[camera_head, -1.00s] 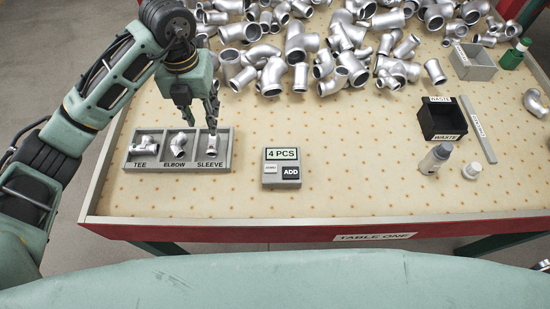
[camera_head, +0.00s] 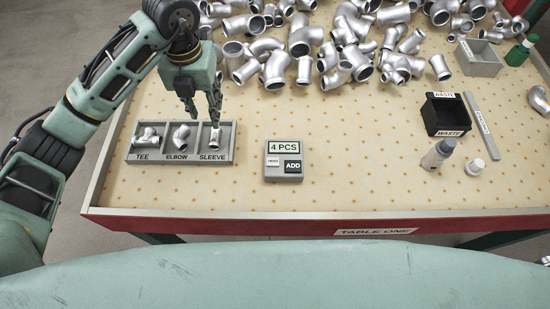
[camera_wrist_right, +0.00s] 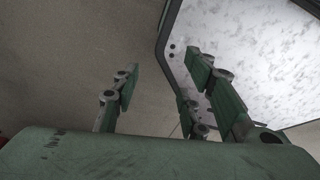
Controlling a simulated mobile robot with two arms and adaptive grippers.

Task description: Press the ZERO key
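A grey counter box (camera_head: 284,174) lies on the table just right of the sorting tray. Its display (camera_head: 283,147) reads 4 PCS. Below it are a small white key (camera_head: 273,162) on the left, its lettering too small to read surely, and a black ADD key (camera_head: 293,166) on the right. My left gripper (camera_head: 203,115) points down over the sleeve end of the tray, left of the counter box. Its fingers are apart, with nothing seen between them. My right gripper (camera_wrist_right: 163,78) shows only in the right wrist view, open and empty.
The grey tray (camera_head: 181,160) has TEE, ELBOW and SLEEVE compartments, each with a metal fitting. Many fittings (camera_head: 300,40) are heaped at the back. A black waste bin (camera_head: 443,116), a bottle (camera_head: 438,154) and a white cap (camera_head: 475,167) stand right. Table around the counter box is clear.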

